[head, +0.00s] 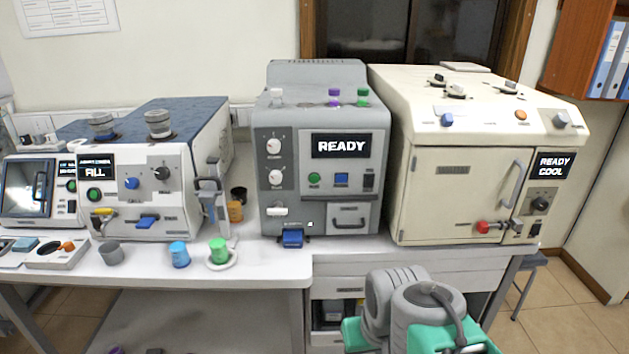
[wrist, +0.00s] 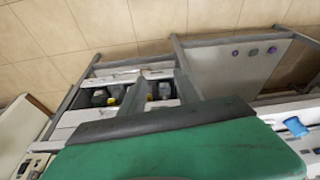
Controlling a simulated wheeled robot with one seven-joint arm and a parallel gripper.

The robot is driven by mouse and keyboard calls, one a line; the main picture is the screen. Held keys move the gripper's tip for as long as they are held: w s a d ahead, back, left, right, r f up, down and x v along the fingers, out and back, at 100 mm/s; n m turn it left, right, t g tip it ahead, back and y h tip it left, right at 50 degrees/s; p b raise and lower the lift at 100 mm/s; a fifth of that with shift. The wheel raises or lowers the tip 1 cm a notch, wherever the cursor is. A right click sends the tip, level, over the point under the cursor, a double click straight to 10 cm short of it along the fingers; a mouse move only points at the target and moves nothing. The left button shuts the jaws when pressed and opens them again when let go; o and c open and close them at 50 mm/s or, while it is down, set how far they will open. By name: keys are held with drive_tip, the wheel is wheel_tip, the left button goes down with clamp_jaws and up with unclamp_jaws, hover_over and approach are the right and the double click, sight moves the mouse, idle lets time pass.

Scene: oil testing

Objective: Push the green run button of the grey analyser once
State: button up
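The grey analyser (head: 270,190) stands on the bench in the middle of the head view, its display (head: 341,146) reading READY. Nothing covers the green button. My grey and green arm shows at the bottom of the head view, low in front of the bench and well apart from the analyser. In the wrist view a large green part with a dark edge, seemingly mine, fills the lower middle.
A cream oven-like machine (head: 450,190) stands right of the analyser, a blue-topped machine (head: 170,195) to the left. A blue cup (head: 179,255) and a green cup (head: 218,251) stand near the bench's front edge. A small blue part (head: 292,239) sits at the analyser's foot.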

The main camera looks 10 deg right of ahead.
clamp_jaws()
idle(1.4)
